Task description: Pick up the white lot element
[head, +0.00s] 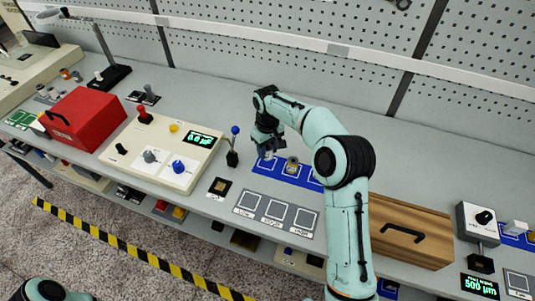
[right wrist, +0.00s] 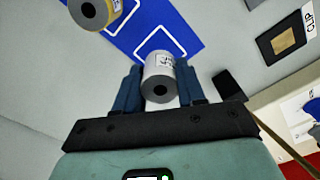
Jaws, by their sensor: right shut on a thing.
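The white lot element (right wrist: 160,68) is a small white cylinder with a printed label and a grey end with a dark hole. My right gripper (right wrist: 160,86) is shut on it, one blue finger on each side. In the head view my right gripper (head: 266,147) is over the left end of the blue mat (head: 266,173), and the white element (head: 268,156) shows just below it. I cannot tell whether the element touches the mat. A second, tan-and-grey element (head: 292,165) stands on the mat to the right. My left gripper is out of view.
A grey tray with three labelled squares (head: 276,211) lies in front of the mat. A blue-knobbed lever (head: 233,148) and control panel (head: 162,150) stand left. A wooden box (head: 408,230) stands right, beyond my right arm. A perforated wall is behind.

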